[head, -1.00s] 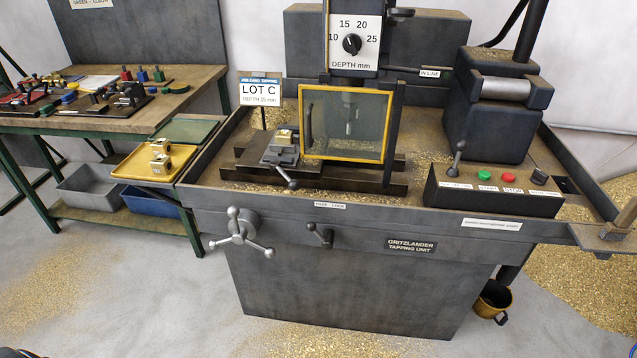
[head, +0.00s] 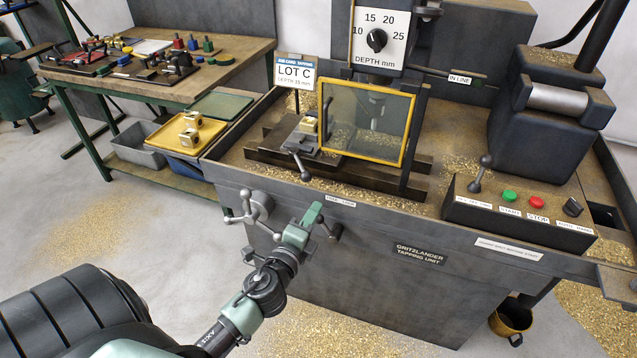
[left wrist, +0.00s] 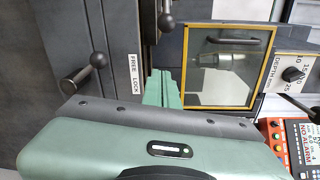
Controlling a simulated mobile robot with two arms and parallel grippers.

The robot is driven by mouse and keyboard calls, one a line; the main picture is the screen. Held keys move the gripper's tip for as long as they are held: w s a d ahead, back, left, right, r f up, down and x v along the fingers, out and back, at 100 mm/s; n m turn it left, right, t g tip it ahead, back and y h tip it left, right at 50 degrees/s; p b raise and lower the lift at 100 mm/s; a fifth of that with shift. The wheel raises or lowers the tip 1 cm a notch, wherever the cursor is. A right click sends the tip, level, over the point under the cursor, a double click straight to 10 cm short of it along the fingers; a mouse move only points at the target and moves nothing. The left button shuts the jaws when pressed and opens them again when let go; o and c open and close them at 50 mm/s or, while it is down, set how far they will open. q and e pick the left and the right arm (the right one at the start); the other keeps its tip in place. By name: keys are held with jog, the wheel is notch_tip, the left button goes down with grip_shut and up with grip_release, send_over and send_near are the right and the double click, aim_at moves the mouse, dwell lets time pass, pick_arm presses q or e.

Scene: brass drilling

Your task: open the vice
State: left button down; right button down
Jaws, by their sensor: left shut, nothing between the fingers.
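The grey vice (head: 322,141) sits on dark rails on the machine bed, left of the yellow-framed guard. A brass block (head: 311,124) sits at its jaws; I cannot tell how tightly it is held. The vice's ball-ended handle (head: 301,165) points toward the front edge. My left gripper (head: 311,215) is shut and empty, in front of the machine's front edge, below the vice handle and near the free/lock lever (head: 330,231). In the left wrist view the shut green fingers (left wrist: 162,88) point between the lever (left wrist: 86,72) and the guard. My right gripper is out of view.
The yellow-framed guard (head: 367,124) stands in front of the spindle. A three-armed handwheel (head: 250,207) sticks out left of the lever. A control box (head: 517,208) stands at the right. A yellow tray (head: 171,137) with brass blocks is at the left. Chips lie on the bed.

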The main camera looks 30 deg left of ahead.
pick_arm(q)
jog(key=w+a+p, duration=0.2)
jog(key=w+a, duration=0.3)
jog(key=w, duration=0.2)
jog(key=shift+w+a, duration=0.2)
jog(key=shift+w, duration=0.2)
dwell(0.3)
jog(key=shift+s, duration=0.1)
